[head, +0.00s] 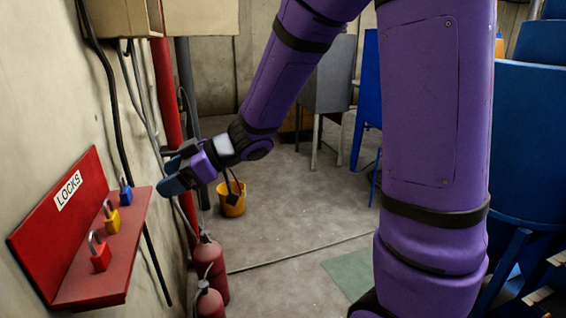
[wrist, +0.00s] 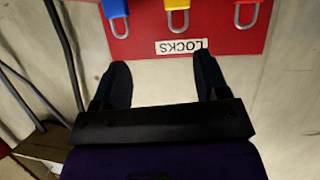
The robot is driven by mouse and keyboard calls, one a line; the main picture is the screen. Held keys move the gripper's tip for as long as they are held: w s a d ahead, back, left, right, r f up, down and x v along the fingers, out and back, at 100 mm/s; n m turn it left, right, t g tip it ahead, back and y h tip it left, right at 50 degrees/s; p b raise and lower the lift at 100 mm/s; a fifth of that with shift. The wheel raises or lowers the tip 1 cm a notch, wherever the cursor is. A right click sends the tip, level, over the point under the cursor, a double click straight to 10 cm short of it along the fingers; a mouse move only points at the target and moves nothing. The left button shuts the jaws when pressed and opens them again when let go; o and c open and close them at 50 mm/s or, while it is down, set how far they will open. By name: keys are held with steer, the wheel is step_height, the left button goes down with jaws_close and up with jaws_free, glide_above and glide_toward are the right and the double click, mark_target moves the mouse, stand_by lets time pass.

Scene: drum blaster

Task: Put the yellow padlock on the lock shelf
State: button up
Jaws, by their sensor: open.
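The yellow padlock (head: 112,224) stands on the red lock shelf (head: 85,284), between the blue and red padlocks, with its shackle up. My gripper (head: 168,176) is at the shelf's far end, near the blue padlock and apart from the yellow one. In the wrist view, which is upside down, my gripper (wrist: 161,66) is open with nothing between its fingers. The lock shelf's back plate (wrist: 138,44) with the LOCKS label lies beyond the fingertips. The yellow padlock (wrist: 177,4) is cut off by the top edge there, with its shackle showing.
The blue padlock (head: 125,194) and red padlock (head: 99,257) flank the yellow one closely. Red fire extinguishers (head: 211,268) stand below the shelf. A yellow bucket (head: 232,203) is on the floor. Black cables (head: 113,110) and a red pipe (head: 165,100) run along the wall.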

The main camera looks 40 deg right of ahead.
steer(key=w+d+r+m+t+h, duration=0.2)
steer(key=d+r+m+t+h, duration=0.3)
steer(key=d, duration=0.3)
steer(key=s+d+r+m+h, duration=0.4)
steer(key=s+d+r+h, duration=0.1)
steer(key=s+d+h, duration=0.2)
steer(key=s+f+m+g, duration=0.2)
steer(key=s+m+g, duration=0.2)
steer(key=s, duration=1.4)
steer(key=shift+s+d+g, duration=0.15)
steer(key=shift+s+g, duration=0.2)
steer(key=shift+g, duration=0.55)
steer(key=shift+w+r, duration=0.1)
